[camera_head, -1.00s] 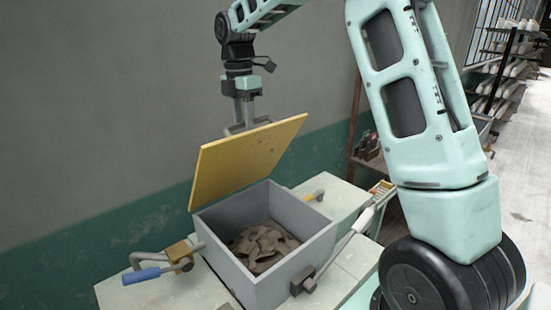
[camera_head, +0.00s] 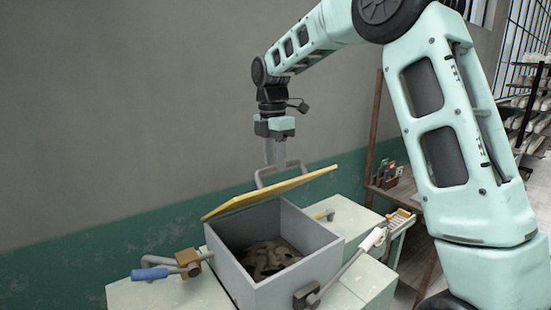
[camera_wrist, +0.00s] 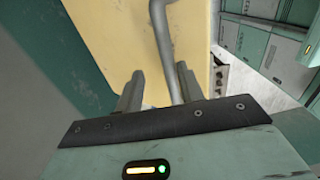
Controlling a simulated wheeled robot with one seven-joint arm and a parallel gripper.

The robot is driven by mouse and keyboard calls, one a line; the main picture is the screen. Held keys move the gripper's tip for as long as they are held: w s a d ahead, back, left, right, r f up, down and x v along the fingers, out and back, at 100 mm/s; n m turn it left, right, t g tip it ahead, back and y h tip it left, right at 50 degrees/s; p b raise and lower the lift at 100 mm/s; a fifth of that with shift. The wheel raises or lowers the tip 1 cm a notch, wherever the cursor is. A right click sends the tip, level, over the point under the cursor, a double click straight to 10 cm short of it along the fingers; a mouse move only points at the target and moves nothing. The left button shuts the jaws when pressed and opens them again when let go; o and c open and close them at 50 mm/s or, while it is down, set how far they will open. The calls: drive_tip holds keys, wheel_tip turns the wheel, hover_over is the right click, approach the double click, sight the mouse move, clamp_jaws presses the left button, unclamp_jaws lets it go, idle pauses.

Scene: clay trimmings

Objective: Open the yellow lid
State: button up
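The yellow lid (camera_head: 240,203) stands partly raised over the back-left rim of a grey box (camera_head: 225,262). I see it almost edge-on in the head view, and its face fills much of the wrist view (camera_wrist: 110,40). A grey bar handle (camera_head: 262,177) sticks up from its outer side. My gripper (camera_head: 279,160) is at the top of this handle. In the wrist view, the handle bar (camera_wrist: 162,35) runs between the fingers (camera_wrist: 160,78), close to the right one, with a gap to the left one. The fingers look open around it.
Brown clay trimmings (camera_head: 268,258) lie in the box. A blue-handled clamp (camera_head: 150,273) is left of it, and a white-handled lever clamp (camera_head: 345,265) is at its right. A wall (camera_head: 120,120) rises behind the pale worktop (camera_head: 130,295).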

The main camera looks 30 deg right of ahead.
drive_tip(key=shift+r, duration=0.1)
drive_tip(key=w+r+p, duration=0.4)
drive_tip(key=r+p, duration=0.1)
drive_tip(key=r, duration=0.4)
drive_tip(key=w+r+p, duration=0.4)
drive_tip(key=r+p, duration=0.2)
drive_tip(key=r, duration=0.2)
drive_tip(key=shift+w+a+r, duration=0.2)
drive_tip(key=shift+w+r, duration=0.2)
idle(1.2)
idle(0.6)
